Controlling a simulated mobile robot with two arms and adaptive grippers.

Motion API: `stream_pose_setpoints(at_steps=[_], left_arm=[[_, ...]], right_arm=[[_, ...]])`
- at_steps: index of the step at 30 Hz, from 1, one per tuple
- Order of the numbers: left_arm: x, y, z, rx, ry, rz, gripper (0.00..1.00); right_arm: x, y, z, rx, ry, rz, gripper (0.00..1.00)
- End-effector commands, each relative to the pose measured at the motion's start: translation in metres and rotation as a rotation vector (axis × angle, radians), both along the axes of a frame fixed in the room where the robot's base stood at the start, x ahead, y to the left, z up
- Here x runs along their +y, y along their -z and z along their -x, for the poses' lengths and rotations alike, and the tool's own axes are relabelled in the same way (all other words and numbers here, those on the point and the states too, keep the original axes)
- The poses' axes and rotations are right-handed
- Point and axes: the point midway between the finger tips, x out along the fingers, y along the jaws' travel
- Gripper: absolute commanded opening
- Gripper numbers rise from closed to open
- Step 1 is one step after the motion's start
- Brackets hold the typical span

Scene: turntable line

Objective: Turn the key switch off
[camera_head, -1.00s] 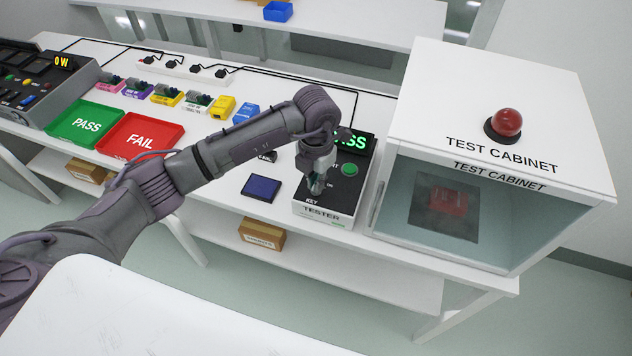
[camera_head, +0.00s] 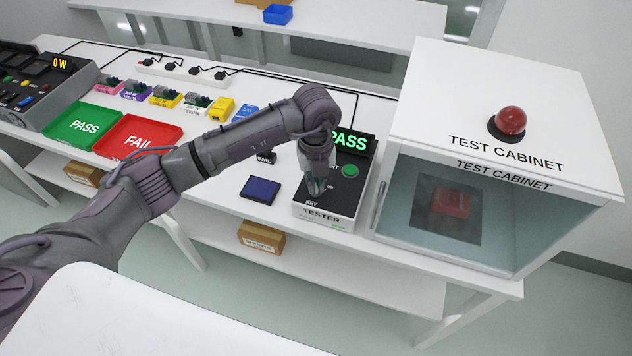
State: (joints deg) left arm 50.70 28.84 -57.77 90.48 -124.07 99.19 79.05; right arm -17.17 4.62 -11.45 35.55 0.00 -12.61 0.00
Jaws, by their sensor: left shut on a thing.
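The tester (camera_head: 329,221) is a black-topped box with a white front on the bench, just left of the test cabinet. Its display (camera_head: 350,141) reads PASS in green, and a green button (camera_head: 350,171) sits below it. My left gripper (camera_head: 315,191) points down at the tester's top beside the KEY label and is shut on the key switch. The key itself is hidden by the fingers, so its angle cannot be told. My right gripper is not in view.
The test cabinet (camera_head: 500,100) with a red lamp (camera_head: 507,122) stands close on the right. A dark blue pad (camera_head: 261,190) lies left of the tester. Green PASS (camera_head: 84,127) and red FAIL (camera_head: 138,136) trays stand further left.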

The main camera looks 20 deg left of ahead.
Motion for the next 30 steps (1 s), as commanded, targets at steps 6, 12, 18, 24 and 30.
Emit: stream_pose_setpoints(at_steps=[6,12,18,24,30], left_arm=[[0.0004,-0.0011,-0.0011,-0.004,-0.131,0.000,0.00],[0.0004,-0.0012,-0.0011,-0.004,-0.201,0.000,0.00],[0.0003,-0.0013,-0.0012,-0.004,-0.229,0.000,0.00],[0.0004,-0.0013,-0.0013,-0.004,-0.233,0.001,0.00],[0.0004,-0.0014,-0.0014,-0.005,-0.232,0.000,0.11]], right_arm=[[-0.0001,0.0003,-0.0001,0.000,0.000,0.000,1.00],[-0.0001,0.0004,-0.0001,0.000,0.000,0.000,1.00],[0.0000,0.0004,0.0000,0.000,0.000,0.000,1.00],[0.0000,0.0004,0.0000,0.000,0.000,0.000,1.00],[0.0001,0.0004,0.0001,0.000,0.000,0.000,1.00]])
